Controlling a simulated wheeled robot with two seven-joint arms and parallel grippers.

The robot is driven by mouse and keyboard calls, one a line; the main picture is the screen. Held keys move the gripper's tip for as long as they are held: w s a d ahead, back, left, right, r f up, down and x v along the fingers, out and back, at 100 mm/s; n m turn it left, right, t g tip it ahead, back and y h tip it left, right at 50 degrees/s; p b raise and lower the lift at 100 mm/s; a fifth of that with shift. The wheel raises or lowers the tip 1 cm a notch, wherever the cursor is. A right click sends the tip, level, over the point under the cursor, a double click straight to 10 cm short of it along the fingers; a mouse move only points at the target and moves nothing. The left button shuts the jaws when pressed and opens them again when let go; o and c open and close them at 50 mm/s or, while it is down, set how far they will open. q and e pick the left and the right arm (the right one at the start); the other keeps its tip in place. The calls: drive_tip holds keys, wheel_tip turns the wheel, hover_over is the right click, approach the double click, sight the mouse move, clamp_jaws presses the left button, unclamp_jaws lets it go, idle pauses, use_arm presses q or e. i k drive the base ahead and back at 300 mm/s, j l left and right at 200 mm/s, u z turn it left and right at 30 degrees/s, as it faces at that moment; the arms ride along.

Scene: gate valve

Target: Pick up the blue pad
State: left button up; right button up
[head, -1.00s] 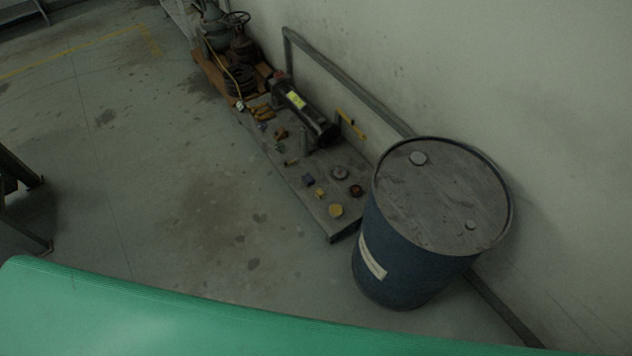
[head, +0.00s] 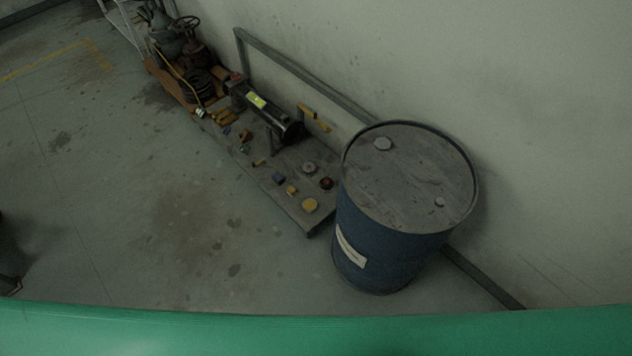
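A small blue block (head: 279,178), which may be the blue pad, lies on the low grey platform (head: 296,218) by the wall. It is too small in the head view to make out its shape. A yellow block and a yellow disc lie just in front of it and to its right. Neither of my grippers shows in the head view.
A large blue drum (head: 400,245) stands to the right of the platform, close to the wall. A black cylinder (head: 270,115) and valves on an orange pallet (head: 165,80) are farther back. A green surface (head: 300,330) fills the bottom edge. The floor left of the platform is clear.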

sight(278, 176)
drive_tip(key=z, duration=0.4)
drive_tip(key=i+j+z, duration=0.25)
drive_tip(key=j+z, duration=0.25)
drive_tip(key=j, duration=0.2)
drive_tip(key=i+j+z, duration=0.25)
drive_tip(key=j, duration=0.2)
drive_tip(key=j+z, duration=0.25)
drive_tip(key=j, duration=0.15)
